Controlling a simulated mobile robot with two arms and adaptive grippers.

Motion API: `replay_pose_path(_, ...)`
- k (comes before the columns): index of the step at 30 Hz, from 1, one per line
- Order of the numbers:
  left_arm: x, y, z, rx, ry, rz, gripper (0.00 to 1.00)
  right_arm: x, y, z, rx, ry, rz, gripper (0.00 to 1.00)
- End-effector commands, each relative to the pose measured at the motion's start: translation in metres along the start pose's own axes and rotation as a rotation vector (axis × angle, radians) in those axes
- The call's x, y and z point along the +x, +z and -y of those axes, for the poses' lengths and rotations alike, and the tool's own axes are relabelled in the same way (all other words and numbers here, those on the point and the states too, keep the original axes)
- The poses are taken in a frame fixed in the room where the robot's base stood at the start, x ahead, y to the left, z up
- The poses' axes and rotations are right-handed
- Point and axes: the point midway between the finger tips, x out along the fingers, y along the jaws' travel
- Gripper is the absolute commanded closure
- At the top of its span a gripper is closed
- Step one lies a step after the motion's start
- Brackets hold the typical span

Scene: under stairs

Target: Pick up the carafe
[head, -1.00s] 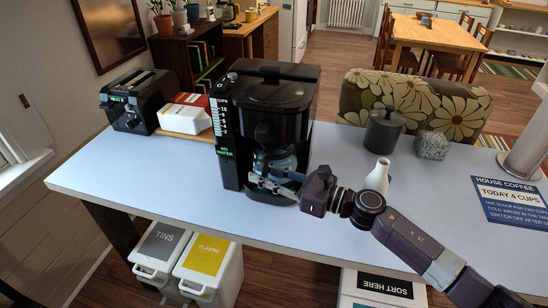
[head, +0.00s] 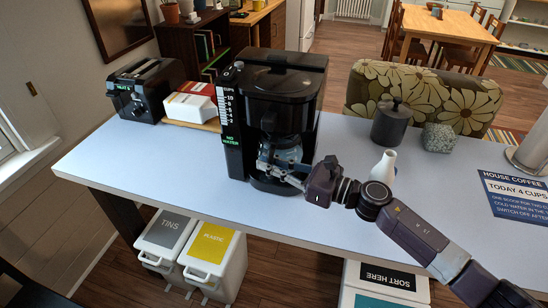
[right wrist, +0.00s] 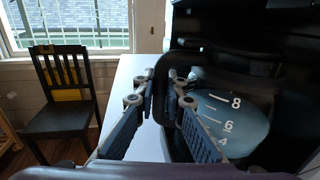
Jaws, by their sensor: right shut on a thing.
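The carafe (head: 287,154) is bluish glass with a black handle. It stands inside the black coffee maker (head: 283,82), under its brewing head. In the right wrist view the carafe (right wrist: 232,121) shows white level marks, with 8, 6 and 4 readable. My right gripper (head: 268,164) reaches in from the right at the front of the machine. In the right wrist view its two fingers (right wrist: 160,82) are closed on the upright black handle, with the glass body to their right. I cannot tell whether the carafe rests on the base plate. My left gripper is not in view.
A white vase (head: 384,167), a dark canister (head: 391,123) and a stone-like block (head: 438,138) stand right, near my arm.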

Motion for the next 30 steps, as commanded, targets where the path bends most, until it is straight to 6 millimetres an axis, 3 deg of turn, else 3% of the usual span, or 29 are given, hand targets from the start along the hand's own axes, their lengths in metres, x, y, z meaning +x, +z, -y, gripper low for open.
replay_pose_path(12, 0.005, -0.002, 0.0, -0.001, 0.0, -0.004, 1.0, 0.0, 0.019, 0.0, -0.008, 0.001, 0.005, 1.0)
replay_pose_path(30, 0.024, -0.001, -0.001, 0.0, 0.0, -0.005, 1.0, -0.055, 0.015, -0.044, -0.005, 0.0, 0.002, 1.0)
